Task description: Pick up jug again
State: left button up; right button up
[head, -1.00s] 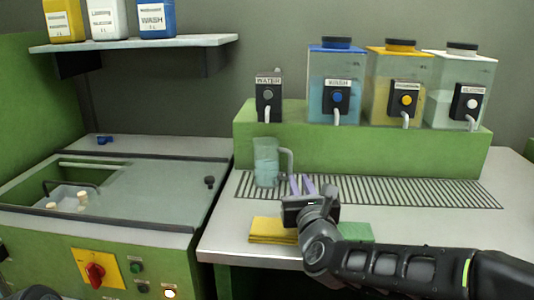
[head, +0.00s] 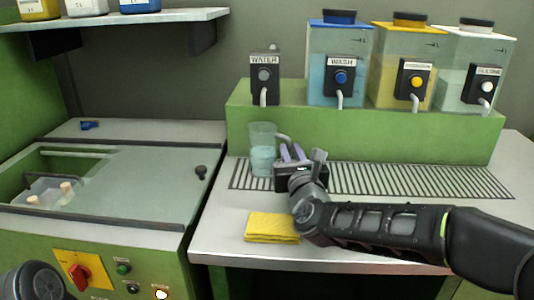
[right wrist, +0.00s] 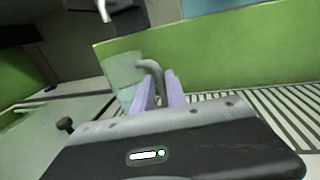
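The jug (head: 262,150) is clear, with pale blue liquid in its lower part. It stands upright at the left end of the slotted drain, below the WATER tap. Its grey handle (head: 286,141) faces right. My right gripper (head: 292,153) is at the handle, its two purple fingers apart. In the right wrist view the jug (right wrist: 122,75) is behind the fingers (right wrist: 161,88), and the handle (right wrist: 150,66) curves down to the gap between them. I see no firm grip on it. My left gripper is out of view.
WATER (head: 264,76), WASH (head: 341,78) and other taps line the green ledge (head: 400,136). A yellow cloth (head: 272,227) lies in front of the jug. At left is a lidded basin (head: 130,180) with a tub (head: 50,197) holding corks. The drain (head: 430,180) is clear to the right.

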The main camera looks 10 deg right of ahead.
jog(key=w, duration=0.5)
jog(key=shift+d+p, duration=0.1)
jog(key=shift+p, duration=0.3)
dwell(0.4)
grip_shut()
jog(key=shift+r, duration=0.1)
dwell(1.2)
